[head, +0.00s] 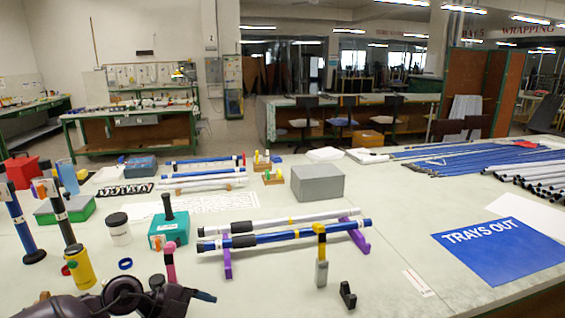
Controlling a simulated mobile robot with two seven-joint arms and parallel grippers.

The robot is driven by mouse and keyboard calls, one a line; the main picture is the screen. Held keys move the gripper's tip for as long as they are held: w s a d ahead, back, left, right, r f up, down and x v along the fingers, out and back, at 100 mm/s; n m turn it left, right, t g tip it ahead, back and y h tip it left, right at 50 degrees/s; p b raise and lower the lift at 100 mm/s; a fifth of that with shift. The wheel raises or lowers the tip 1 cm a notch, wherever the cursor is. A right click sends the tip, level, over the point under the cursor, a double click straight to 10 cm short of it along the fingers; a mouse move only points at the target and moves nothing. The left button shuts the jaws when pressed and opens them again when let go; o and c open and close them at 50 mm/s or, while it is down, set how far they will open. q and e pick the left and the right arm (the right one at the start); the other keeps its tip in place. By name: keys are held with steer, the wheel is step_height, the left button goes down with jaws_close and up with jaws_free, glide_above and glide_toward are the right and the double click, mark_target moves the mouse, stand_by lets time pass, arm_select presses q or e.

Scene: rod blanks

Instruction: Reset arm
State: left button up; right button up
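My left arm comes in low at the bottom left of the head view. Its dark gripper (200,297) points right, just above the near edge of the table. Its fingers are small and seen from the side, so I cannot tell whether they are apart, and no held object shows. My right arm and gripper are not in view. A blue rod (285,237) and a white-grey rod (290,220) lie across two purple stands (227,262), to the right of and beyond my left gripper.
Near my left arm stand a pink-handled tool (169,265), a yellow container (79,267) and a teal block (168,231). A grey box (317,182) stands behind the rods. A blue "TRAYS OUT" sheet (497,250) lies right. Table before it is mostly clear.

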arm_select(q)
steer(key=s+d+r+n+t+h, duration=0.25)
steer(key=r+n+t, duration=0.35)
steer(key=t, duration=0.4)
steer(key=s+a+f+n+t+y, duration=0.1)
steer(key=s+a+f+n+y, duration=0.3)
steer(key=a+n+y, duration=0.3)
steer(key=s+a+f+n+t+y, duration=0.1)
steer(key=s+a+f+n+y, duration=0.3)
steer(key=n+y, duration=0.5)
steer(key=s+a+f+g+h, duration=0.1)
steer(key=s+f+g, duration=0.1)
steer(key=s+g, duration=0.35)
steer(key=s+a+f+n+g, duration=0.1)
steer(key=s+f+g, duration=0.2)
steer(key=s, duration=0.6)
steer(key=s+f+g+h, duration=0.1)
steer(key=s+f+g, duration=0.1)
steer(key=s+g, duration=0.35)
steer(key=w+f+t, duration=0.6)
steer(key=f+t, duration=0.3)
steer(key=t, duration=0.1)
steer(key=shift+w+m, duration=0.15)
steer(key=shift+m, duration=0.25)
